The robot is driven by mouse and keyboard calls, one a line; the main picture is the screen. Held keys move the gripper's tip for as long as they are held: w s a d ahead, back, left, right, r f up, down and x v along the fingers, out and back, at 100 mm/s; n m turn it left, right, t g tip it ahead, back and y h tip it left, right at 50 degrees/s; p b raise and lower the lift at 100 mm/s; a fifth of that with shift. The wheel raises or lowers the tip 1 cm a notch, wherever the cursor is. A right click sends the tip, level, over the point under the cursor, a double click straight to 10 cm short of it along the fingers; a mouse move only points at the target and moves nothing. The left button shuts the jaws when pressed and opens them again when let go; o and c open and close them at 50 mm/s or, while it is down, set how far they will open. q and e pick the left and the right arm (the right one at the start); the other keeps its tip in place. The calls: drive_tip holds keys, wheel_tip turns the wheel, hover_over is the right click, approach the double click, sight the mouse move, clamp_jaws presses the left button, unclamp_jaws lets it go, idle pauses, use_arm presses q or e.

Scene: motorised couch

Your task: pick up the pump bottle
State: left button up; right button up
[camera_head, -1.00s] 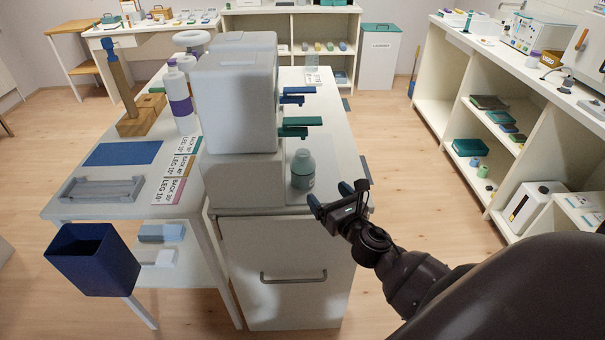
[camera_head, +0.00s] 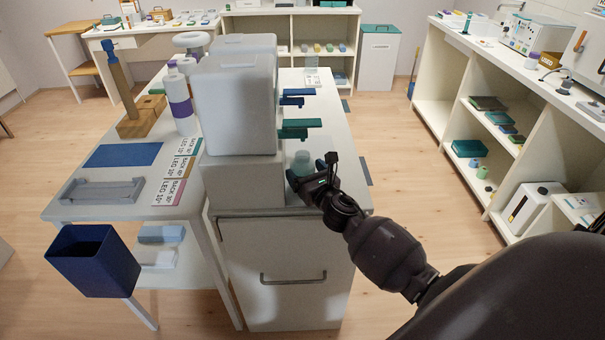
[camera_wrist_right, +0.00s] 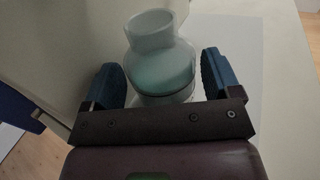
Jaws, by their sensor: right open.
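A small grey-green bottle (camera_head: 302,160) stands on the white counter in front of the white dispenser. My right gripper (camera_head: 312,174) is at the bottle and hides its lower part in the head view. In the right wrist view the bottle (camera_wrist_right: 158,62) shows a pale wide neck and a teal body. It stands between the two blue fingers of the open right gripper (camera_wrist_right: 160,80), with a gap visible at each side. I see no pump head on it. My left gripper is not in view.
The white dispenser (camera_head: 236,100) with blue and green levers (camera_head: 296,128) rises close behind and left of the gripper. A white bottle with a purple band (camera_head: 181,105) stands farther left. A blue bin (camera_head: 92,262) is at front left. Floor is clear at right.

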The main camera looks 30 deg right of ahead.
drive_tip(key=shift+w, duration=0.15)
drive_tip(key=c, duration=0.9)
drive_tip(key=shift+o, duration=0.2)
drive_tip(key=shift+r, duration=0.15)
